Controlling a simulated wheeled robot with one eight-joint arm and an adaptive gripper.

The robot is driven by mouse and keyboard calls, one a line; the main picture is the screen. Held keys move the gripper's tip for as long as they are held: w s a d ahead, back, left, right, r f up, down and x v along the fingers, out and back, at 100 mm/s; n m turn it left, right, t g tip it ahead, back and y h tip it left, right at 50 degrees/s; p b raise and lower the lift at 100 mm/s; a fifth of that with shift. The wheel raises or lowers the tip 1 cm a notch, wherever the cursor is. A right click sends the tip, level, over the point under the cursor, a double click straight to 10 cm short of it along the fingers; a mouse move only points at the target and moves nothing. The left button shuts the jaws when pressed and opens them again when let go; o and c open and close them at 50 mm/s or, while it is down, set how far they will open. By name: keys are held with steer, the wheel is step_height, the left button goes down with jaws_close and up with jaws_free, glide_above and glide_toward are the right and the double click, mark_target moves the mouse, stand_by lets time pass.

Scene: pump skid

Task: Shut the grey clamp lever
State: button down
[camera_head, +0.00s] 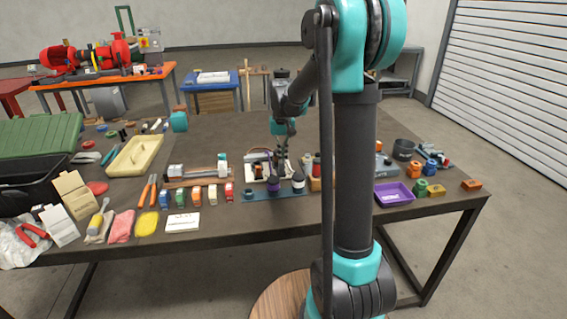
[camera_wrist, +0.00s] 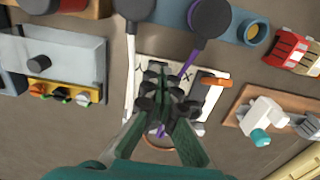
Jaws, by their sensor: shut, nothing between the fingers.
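My gripper (camera_wrist: 162,92) is shut and empty, with its fingers over a white plate (camera_wrist: 209,97) in the wrist view. Dark clamp parts (camera_wrist: 153,74) on this plate show around the fingertips, and the fingers hide much of them. An orange-handled part (camera_wrist: 216,80) lies at the plate's right side. I cannot pick out the grey lever for sure, or tell its position or whether the fingers touch it. In the head view, my gripper (camera_head: 281,153) is low over the same white plate (camera_head: 258,173) mid-table.
Tall dark-topped things, one purple (camera_head: 273,184) and one white (camera_head: 298,184), stand close in front. A grey box (camera_wrist: 62,48) with a black knob lies to the left in the wrist view. A wooden board (camera_wrist: 243,94) lies to the right. The table's back middle is clear.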

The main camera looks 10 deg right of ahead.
steer(key=shift+w+f, duration=0.75)
steer(key=shift+w, duration=0.15)
steer(key=w+f, duration=0.2)
steer(key=f, duration=0.1)
steer(key=shift+w, duration=0.15)
steer(key=shift+s+r, duration=0.25)
steer(key=shift+r, duration=0.4)
steer(key=shift+s+r, duration=0.3)
steer(key=shift+r, duration=0.8)
steer(key=shift+s+r, duration=0.25)
steer(key=shift+r, duration=0.85)
steer(key=shift+s+r, duration=0.3)
steer(key=shift+r, duration=0.8)
